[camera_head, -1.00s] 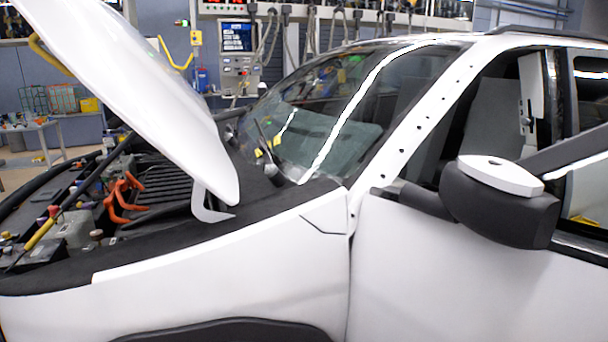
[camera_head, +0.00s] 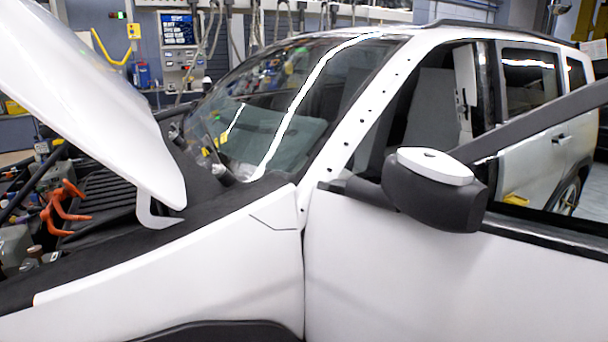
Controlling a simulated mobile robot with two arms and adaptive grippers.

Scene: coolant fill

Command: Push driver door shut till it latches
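The white driver door (camera_head: 420,285) fills the lower right of the head view. It stands open, swung out from the car body, with its window frame running up to the right edge. A black side mirror with a white cap (camera_head: 435,190) sits at its front corner. The door's front edge meets the white fender (camera_head: 190,275) at a narrow seam. The door's rear edge and latch are outside the picture. Neither of my grippers is in view.
The white hood (camera_head: 95,110) is raised at the left over the engine bay (camera_head: 75,210). The windshield (camera_head: 270,110) is behind it. The closed rear door (camera_head: 530,150) shows through the driver door's window opening. A wall panel with a screen (camera_head: 180,40) stands behind the car.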

